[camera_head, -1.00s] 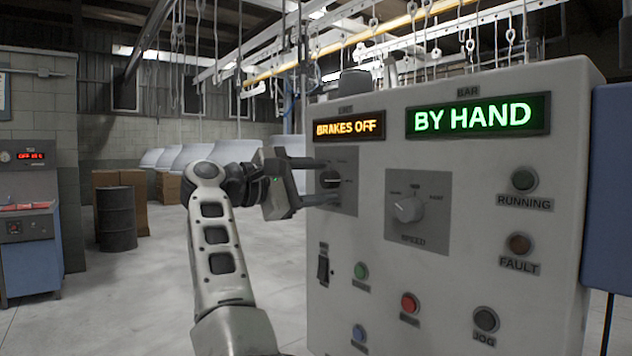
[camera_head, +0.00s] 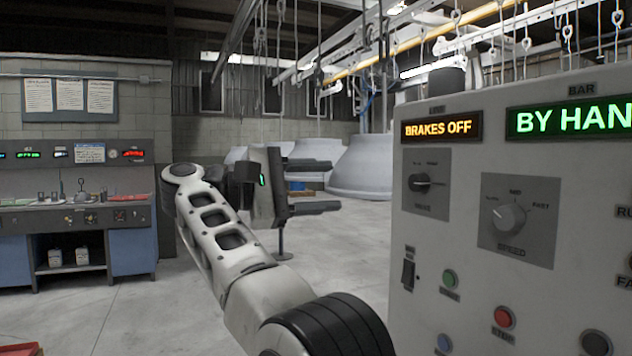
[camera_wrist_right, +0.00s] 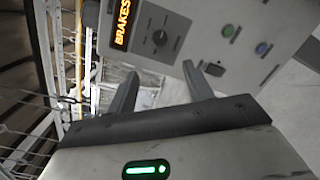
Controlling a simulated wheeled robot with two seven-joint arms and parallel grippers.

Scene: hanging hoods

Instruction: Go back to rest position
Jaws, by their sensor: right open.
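My right gripper (camera_head: 318,186) is open and empty, in the air left of the control panel (camera_head: 455,262). Its two dark fingers point right and are clear of the panel. In the right wrist view the open fingers (camera_wrist_right: 160,88) have nothing between them, and the panel (camera_wrist_right: 205,62) lies beyond them. The small black brake knob (camera_head: 421,183) is under a lit "BRAKES OFF" sign (camera_head: 438,129). The grey speed knob (camera_head: 508,217) is to its right, under a lit green "BY HAND" sign (camera_head: 570,119). My left gripper is not in view.
A workbench (camera_head: 75,215) with instruments stands along the left wall. Large pale hoods (camera_head: 362,165) stand at the back, below hanging hooks and rails. The grey floor (camera_head: 150,310) between bench and panel is mostly clear.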

